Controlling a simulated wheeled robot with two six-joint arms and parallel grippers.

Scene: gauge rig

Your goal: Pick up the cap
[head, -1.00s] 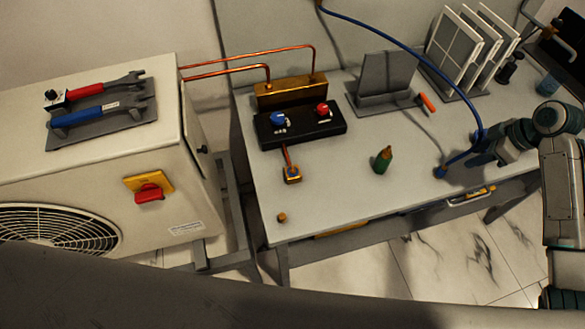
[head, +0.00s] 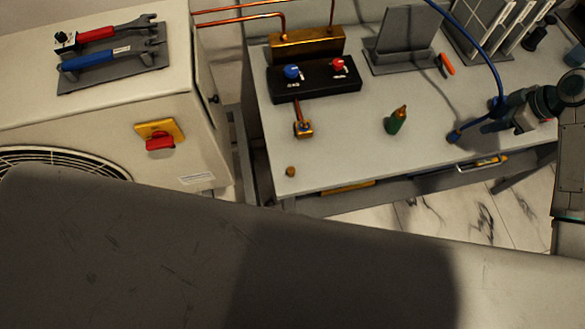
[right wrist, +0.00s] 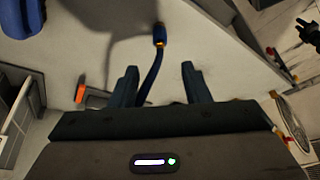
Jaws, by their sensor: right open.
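A small brown-gold cap (head: 291,171) sits on the grey worktable (head: 345,165) near its front left corner. My right gripper (head: 488,125) is over the right part of the table, well to the right of the cap. It is open, its two fingers apart in the right wrist view (right wrist: 160,84). A blue hose (head: 490,62) with a brass-tipped end (right wrist: 160,35) runs by the fingers; I cannot tell whether it touches them. I cannot make out the cap in the right wrist view. My left gripper is not in view.
A green bottle-like item (head: 396,120) stands between the cap and my right gripper. A black block with blue and red knobs (head: 314,76) and a brass fitting (head: 303,129) are behind the cap. An orange-handled tool (head: 447,63) lies farther back. The table around the cap is clear.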

